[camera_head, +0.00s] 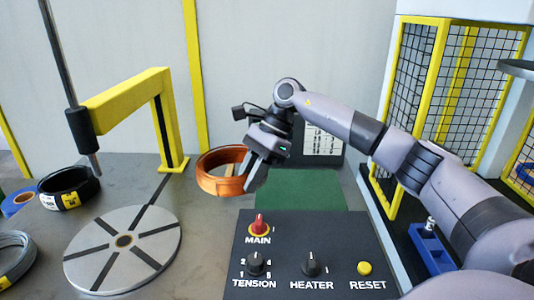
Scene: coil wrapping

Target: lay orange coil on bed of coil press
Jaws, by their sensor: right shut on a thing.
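The orange coil (222,182) is a shiny copper-coloured ring, held roughly level. My right gripper (256,165) is shut on its right side, with the arm coming in from the right. The coil appears to be above the grey table, left of a green mat; its exact height is hard to tell. I cannot clearly identify the bed of the coil press. A round grey slotted plate (104,226) lies at the lower left under a yellow arm, and a yellow mesh cage (459,90) stands at the right. My left gripper is not in view.
A black coil (70,196), a blue coil (18,201) and a grey coil (14,262) lie at the left. The yellow frame arm (125,103) rises behind the plate. A control panel (300,245) stands in front, before the green mat (312,197). A blue holder (432,250) is at the right.

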